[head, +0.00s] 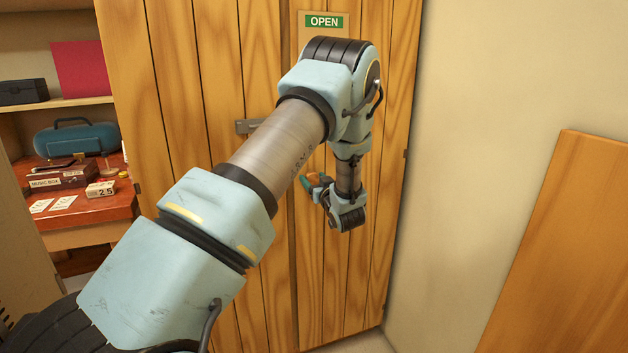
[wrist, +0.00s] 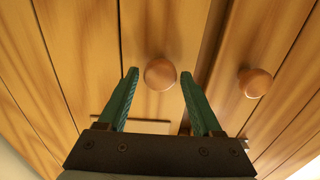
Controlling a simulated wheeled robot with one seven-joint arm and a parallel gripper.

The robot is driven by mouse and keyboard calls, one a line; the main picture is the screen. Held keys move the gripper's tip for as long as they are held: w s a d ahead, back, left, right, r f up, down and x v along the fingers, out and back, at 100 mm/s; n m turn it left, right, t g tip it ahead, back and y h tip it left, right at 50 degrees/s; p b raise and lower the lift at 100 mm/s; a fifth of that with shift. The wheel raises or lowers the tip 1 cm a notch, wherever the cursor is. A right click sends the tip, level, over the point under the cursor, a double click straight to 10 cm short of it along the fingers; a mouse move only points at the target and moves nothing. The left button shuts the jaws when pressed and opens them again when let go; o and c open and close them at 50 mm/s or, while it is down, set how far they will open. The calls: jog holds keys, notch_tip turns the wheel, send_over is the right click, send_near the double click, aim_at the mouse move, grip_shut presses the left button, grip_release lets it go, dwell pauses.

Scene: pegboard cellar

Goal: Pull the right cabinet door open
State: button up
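The right cabinet door (head: 390,110) is tall, wooden and looks shut, with a green OPEN sign (head: 324,21) near its top. In the wrist view, which looks upside down, its round wooden knob (wrist: 160,74) sits between the two teal fingertips of my gripper (wrist: 159,77). The fingers are spread, with a gap on each side of the knob. In the head view my gripper (head: 317,182) is low in front of this door, partly hidden by my arm.
The left cabinet door (head: 185,100) also looks shut; its knob (wrist: 255,82) shows in the wrist view. A metal latch plate (head: 248,126) is on it. A wooden panel (head: 565,250) leans by the right wall. A red desk (head: 95,208) with small items stands at left.

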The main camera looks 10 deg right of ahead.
grip_shut()
dwell(0.3)
dwell(0.8)
